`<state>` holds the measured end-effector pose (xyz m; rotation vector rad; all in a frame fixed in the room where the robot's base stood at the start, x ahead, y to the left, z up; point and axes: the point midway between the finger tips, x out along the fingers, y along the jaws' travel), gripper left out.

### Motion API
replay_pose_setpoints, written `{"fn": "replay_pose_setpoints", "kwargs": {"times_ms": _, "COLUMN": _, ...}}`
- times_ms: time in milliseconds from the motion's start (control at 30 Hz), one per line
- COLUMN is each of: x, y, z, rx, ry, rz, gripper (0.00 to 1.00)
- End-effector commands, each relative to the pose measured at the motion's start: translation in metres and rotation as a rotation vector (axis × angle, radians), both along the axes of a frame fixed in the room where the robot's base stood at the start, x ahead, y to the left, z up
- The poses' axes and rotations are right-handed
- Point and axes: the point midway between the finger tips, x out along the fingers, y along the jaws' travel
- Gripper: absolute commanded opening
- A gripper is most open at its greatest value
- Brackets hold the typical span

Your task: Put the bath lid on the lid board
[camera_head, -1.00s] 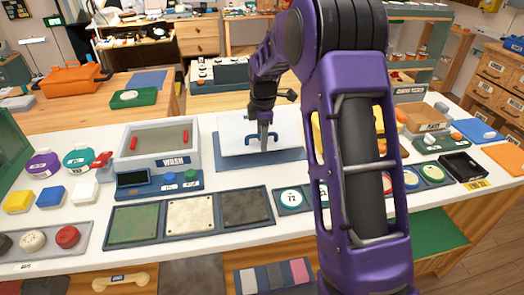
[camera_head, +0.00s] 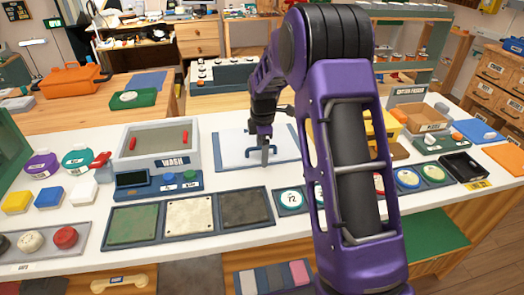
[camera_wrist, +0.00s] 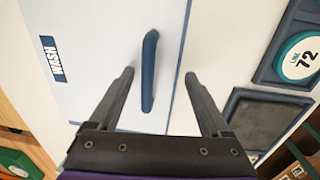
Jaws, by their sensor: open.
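The bath lid (camera_head: 232,150) is a flat white panel with a dark blue bar handle (camera_head: 262,153). It lies flat on the blue lid board (camera_head: 238,169), whose blue border shows around it, right of the wash bath (camera_head: 160,140). My gripper (camera_head: 265,160) points down at the handle. In the wrist view my gripper (camera_wrist: 160,75) is open, with the handle (camera_wrist: 148,70) between its spread fingers and gaps on both sides. The arm hides part of the counter to the right.
Three plates, green (camera_head: 133,225), cream (camera_head: 189,214) and dark (camera_head: 243,206), lie in a blue tray in front. Round dials such as the 72 (camera_head: 290,199) stand right of them. A yellow object (camera_head: 385,128) is partly behind my arm. White counter surrounds the board.

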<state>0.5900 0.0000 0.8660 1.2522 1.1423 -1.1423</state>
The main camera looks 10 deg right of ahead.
Motion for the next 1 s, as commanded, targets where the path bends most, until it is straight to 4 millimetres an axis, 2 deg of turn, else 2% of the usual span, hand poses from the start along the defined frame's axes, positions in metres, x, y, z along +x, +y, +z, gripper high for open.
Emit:
{"fn": "replay_pose_setpoints", "kwargs": {"times_ms": 167, "x": 0.000, "y": 0.000, "z": 0.004, "rx": 0.000, "ry": -0.001, "rz": 0.000, "gripper": 0.81}}
{"fn": "replay_pose_setpoints", "kwargs": {"times_ms": 267, "x": 0.000, "y": 0.000, "z": 0.016, "rx": 0.000, "ry": -0.003, "rz": 0.000, "gripper": 0.81}}
{"fn": "replay_pose_setpoints", "kwargs": {"times_ms": 500, "x": -0.005, "y": 0.000, "z": 0.068, "rx": 0.000, "ry": -0.004, "rz": -0.001, "gripper": 0.81}}
{"fn": "replay_pose_setpoints", "kwargs": {"times_ms": 700, "x": -0.008, "y": 0.000, "z": 0.103, "rx": 0.000, "ry": -0.002, "rz": 0.000, "gripper": 0.81}}
{"fn": "replay_pose_setpoints", "kwargs": {"times_ms": 833, "x": -0.010, "y": 0.000, "z": 0.116, "rx": -0.001, "ry": -0.001, "rz": 0.000, "gripper": 0.81}}
{"fn": "replay_pose_setpoints", "kwargs": {"times_ms": 1000, "x": -0.011, "y": 0.000, "z": 0.121, "rx": -0.001, "ry": 0.001, "rz": 0.000, "gripper": 0.81}}
